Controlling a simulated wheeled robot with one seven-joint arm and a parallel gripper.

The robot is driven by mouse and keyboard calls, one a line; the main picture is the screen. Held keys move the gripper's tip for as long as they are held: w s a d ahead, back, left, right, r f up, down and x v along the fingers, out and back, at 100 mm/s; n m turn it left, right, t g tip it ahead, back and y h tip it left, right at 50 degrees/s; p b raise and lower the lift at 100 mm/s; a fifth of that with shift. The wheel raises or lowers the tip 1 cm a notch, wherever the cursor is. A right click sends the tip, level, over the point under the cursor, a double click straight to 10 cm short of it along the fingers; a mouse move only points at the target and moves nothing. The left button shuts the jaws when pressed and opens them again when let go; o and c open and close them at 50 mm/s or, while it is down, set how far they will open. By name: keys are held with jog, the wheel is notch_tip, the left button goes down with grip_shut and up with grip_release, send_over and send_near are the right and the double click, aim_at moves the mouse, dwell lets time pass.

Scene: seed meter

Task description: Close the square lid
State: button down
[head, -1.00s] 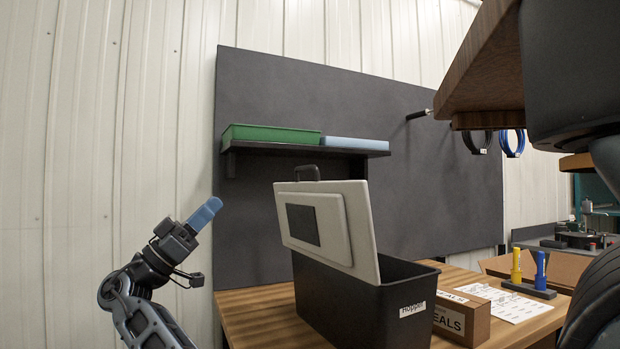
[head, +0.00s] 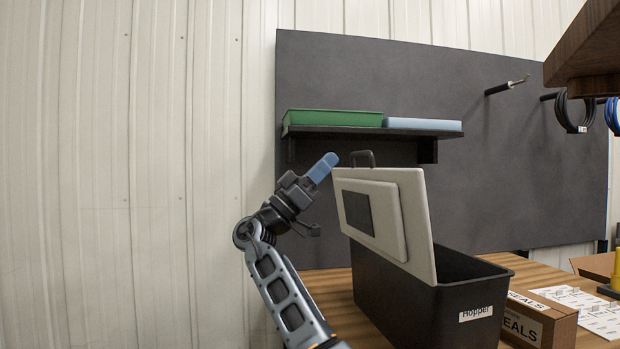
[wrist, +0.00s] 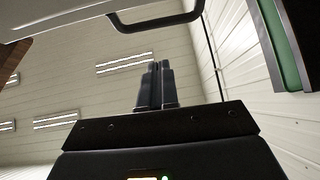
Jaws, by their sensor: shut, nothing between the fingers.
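The square lid (head: 417,225) is light grey with a dark panel and stands raised, tilted upright, on the black bin labelled Hopper (head: 400,300). A dark handle (head: 362,157) sits at the lid's top edge; the handle also shows at the top of the wrist view (wrist: 155,24). My gripper (head: 326,166) has blue fingertips and is just left of the lid's upper left corner, pointing up and right. In the wrist view, its fingers (wrist: 155,68) are together with nothing between them. I cannot tell whether they touch the lid; they look apart from it.
A shelf (head: 350,131) on the dark wall panel holds a green tray (head: 335,118) and a blue one (head: 422,124). A cardboard box marked SEALS (head: 540,318) stands right of the bin on the wooden table (head: 335,285). Brown woodwork (head: 590,45) hangs at upper right.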

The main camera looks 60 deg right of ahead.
jog(key=shift+s+d+r+p, duration=0.15)
jog(key=shift+s+d+p, duration=0.05)
jog(key=shift+s+d, duration=0.65)
jog(key=shift+s+d+r+p, duration=0.15)
jog(key=shift+s+d, duration=0.55)
jog(key=shift+s, duration=0.1)
jog(key=shift+s+d, duration=0.1)
jog(key=shift+d, duration=0.05)
